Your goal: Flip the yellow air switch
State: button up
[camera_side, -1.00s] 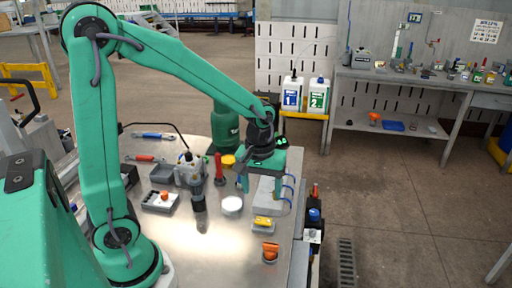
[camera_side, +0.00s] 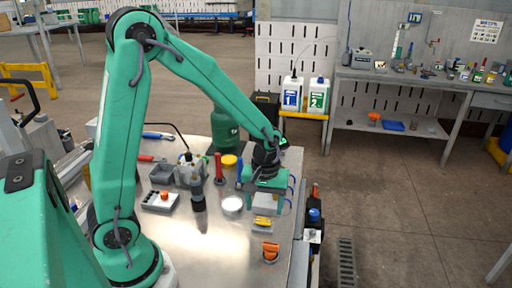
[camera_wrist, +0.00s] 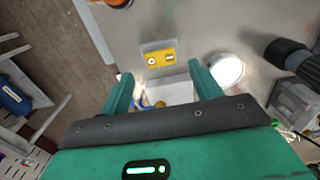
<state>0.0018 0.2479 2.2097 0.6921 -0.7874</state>
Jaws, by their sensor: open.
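The yellow air switch (camera_side: 263,222) sits on a small grey block near the right edge of the metal table. In the wrist view the yellow switch (camera_wrist: 160,59) shows a round mark on its left part and a darker slot on its right. My gripper (camera_side: 263,205) is open and empty, pointing down above the table just behind the switch. In the wrist view my two fingers (camera_wrist: 160,74) are spread apart, with the switch beyond their tips. I see no contact between the fingers and the switch.
A pale box (camera_side: 265,199) lies under my gripper, partly hidden by it. An orange knob (camera_side: 270,249) stands in front of the switch. A white disc (camera_side: 232,204), a dark cylinder (camera_side: 198,197) and a red-handled tool (camera_side: 219,170) stand left. The table's front middle is clear.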

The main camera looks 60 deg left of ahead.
aim_at(263, 220)
jog(key=shift+f, duration=2.05)
jog(key=c, duration=1)
